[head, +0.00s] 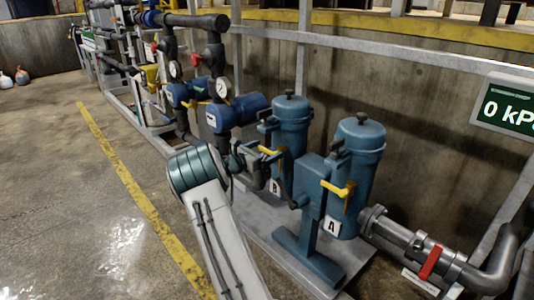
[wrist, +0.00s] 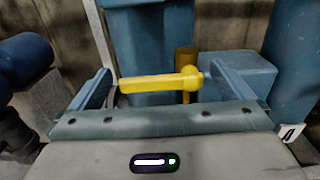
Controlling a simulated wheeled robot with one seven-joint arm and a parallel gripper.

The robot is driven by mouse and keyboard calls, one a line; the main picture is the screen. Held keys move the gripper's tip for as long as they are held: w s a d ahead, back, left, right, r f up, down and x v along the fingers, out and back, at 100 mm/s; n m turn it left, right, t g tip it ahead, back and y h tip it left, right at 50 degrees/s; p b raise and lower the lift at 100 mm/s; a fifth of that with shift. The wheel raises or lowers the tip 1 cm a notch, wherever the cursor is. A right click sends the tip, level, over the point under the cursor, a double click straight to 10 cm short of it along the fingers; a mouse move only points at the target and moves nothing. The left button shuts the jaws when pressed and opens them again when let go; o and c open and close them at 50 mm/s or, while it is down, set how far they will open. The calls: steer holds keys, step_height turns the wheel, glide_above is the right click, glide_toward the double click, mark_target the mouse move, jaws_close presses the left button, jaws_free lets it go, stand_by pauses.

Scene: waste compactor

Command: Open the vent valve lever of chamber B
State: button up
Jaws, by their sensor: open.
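Chamber B is a blue-green canister (head: 290,125) with a B label (head: 275,187) at its foot. Its yellow lever (head: 269,151) shows just beyond my gripper (head: 258,163) in the head view. In the wrist view a yellow lever (wrist: 160,83) lies nearly horizontal between the open fingers of my gripper (wrist: 160,75), its rounded pivot end at right. The fingers stand apart on either side, not closed on it. Whether anything touches the lever cannot be told. Chamber A (head: 362,150), with its own yellow lever (head: 338,188) and A label (head: 332,227), stands nearer at right.
Blue valve bodies with gauges (head: 223,87) and dark pipes stand left of chamber B. A pipe with a red handle (head: 430,262) is at lower right. A display (head: 505,108) reads 0 kP, cut off at the edge. Open floor (head: 90,220) lies at left.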

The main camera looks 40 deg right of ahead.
steer(key=shift+w+d, duration=0.1)
steer(key=shift+d, duration=0.55)
steer(key=c, duration=1.3)
